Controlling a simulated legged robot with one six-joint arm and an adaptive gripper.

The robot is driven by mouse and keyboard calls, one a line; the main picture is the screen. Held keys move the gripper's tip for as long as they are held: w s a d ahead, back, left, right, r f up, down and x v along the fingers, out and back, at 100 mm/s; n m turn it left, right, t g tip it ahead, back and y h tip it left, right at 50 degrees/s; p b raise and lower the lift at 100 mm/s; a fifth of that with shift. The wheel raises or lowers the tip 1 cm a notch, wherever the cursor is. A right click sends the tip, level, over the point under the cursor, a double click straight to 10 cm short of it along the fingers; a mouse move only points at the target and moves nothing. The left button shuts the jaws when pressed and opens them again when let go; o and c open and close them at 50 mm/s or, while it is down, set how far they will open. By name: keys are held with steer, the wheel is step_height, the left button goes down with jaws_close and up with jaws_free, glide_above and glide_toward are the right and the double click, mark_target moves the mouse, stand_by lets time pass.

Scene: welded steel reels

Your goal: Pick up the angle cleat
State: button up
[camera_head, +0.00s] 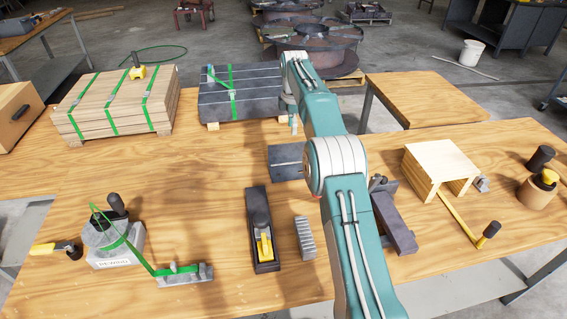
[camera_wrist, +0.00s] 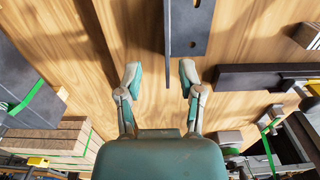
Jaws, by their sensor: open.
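The angle cleat (camera_head: 285,160) is a dark grey steel piece lying on the wooden bench, partly hidden by my arm in the head view. In the wrist view the cleat (camera_wrist: 190,32) shows an upstanding edge and a flat leg with a round hole. It enters from the top of that picture. My gripper (camera_wrist: 160,76) is open and empty, its two fingers spread. The near end of the upstanding edge reaches between the fingertips. The right fingertip appears close to the flat leg; I cannot tell whether they touch.
A dark strapped stack (camera_head: 240,92) and a strapped board stack (camera_head: 120,105) stand behind. A dark tool with a yellow part (camera_head: 262,230) and a ridged grey block (camera_head: 304,238) lie nearer. A wooden stand (camera_head: 440,165) is right. Bare bench lies left of the cleat.

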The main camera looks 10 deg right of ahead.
step_height(320, 180, down, 3)
glide_above(286, 163)
step_height(286, 163, down, 4)
steer(key=shift+w+a+f, duration=0.15)
steer(key=shift+d+f, duration=0.25)
steer(key=shift+f, duration=0.25)
steer(key=shift+d+f, duration=0.25)
steer(key=shift+f, duration=0.2)
steer(key=shift+d, duration=0.2)
steer(key=shift+a, duration=0.35)
jaws_close()
steer(key=shift+w+a+r, duration=0.1)
